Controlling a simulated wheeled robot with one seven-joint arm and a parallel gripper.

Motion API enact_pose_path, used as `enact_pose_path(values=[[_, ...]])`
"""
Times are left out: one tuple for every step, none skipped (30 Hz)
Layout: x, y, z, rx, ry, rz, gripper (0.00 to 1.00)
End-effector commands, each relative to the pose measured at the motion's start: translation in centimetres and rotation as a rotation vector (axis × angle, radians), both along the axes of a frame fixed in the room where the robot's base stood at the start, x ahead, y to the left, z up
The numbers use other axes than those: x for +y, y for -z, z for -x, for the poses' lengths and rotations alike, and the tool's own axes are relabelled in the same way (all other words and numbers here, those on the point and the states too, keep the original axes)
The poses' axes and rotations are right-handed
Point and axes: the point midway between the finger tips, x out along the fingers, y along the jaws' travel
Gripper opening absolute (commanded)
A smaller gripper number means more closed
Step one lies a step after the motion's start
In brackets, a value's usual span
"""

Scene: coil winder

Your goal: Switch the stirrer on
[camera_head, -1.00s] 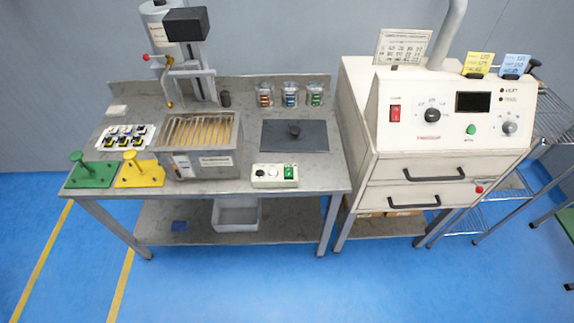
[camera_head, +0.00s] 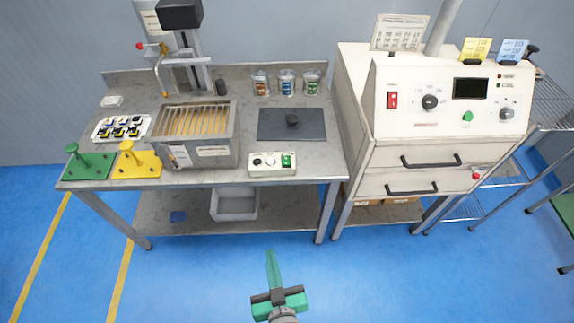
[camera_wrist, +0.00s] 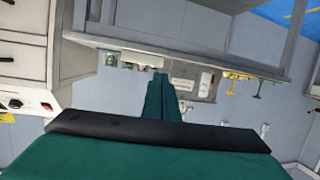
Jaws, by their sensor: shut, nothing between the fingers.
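A small white control box (camera_head: 272,164) with dark knobs and a green rocker switch (camera_head: 287,161) sits at the front edge of the metal bench. I cannot tell the switch's position. A motor-headed stand (camera_head: 184,50) rises behind a metal tank (camera_head: 197,137) on the bench's left; its top is cut off. My gripper (camera_head: 271,257) is shut and empty, in front of the bench, apart from the box and lower in the picture. In the wrist view its green fingers (camera_wrist: 158,82) are together, with the bench tilted and far off beyond them.
Green (camera_head: 87,164) and yellow (camera_head: 137,162) handled fixtures stand on the bench's front left. A dark plate with a knob (camera_head: 292,125) lies behind the box. A white cabinet (camera_head: 427,155) with a red switch stands to the right. The blue floor before the bench is clear.

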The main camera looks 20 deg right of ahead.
Motion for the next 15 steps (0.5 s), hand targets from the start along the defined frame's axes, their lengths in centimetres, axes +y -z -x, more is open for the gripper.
enact_pose_path(values=[[-0.8, -0.4, -1.9, -0.006, 0.014, 0.002, 0.00], [-1.2, -0.5, -2.8, -0.003, 0.021, 0.001, 0.00], [-1.8, -0.7, -4.0, 0.001, 0.032, 0.002, 0.00], [-2.3, -0.8, -4.9, 0.005, 0.039, 0.001, 0.00], [-2.7, -1.0, -5.8, 0.009, 0.046, 0.000, 0.00], [-3.3, -1.3, -7.0, 0.012, 0.055, -0.001, 0.00], [-3.8, -1.6, -7.9, 0.015, 0.063, -0.002, 0.00], [-4.3, -1.9, -8.8, 0.019, 0.071, -0.003, 0.00], [-4.9, -2.3, -9.9, 0.023, 0.082, -0.006, 0.00], [-5.4, -2.6, -10.8, 0.027, 0.089, -0.007, 0.00], [-5.9, -3.0, -11.6, 0.029, 0.097, -0.009, 0.00], [-6.5, -3.5, -12.6, 0.034, 0.106, -0.012, 0.00], [-7.0, -4.0, -13.4, 0.036, 0.113, -0.015, 0.00], [-7.5, -4.5, -14.1, 0.039, 0.119, -0.017, 0.00], [-8.1, -5.0, -15.0, 0.043, 0.127, -0.021, 0.00]])
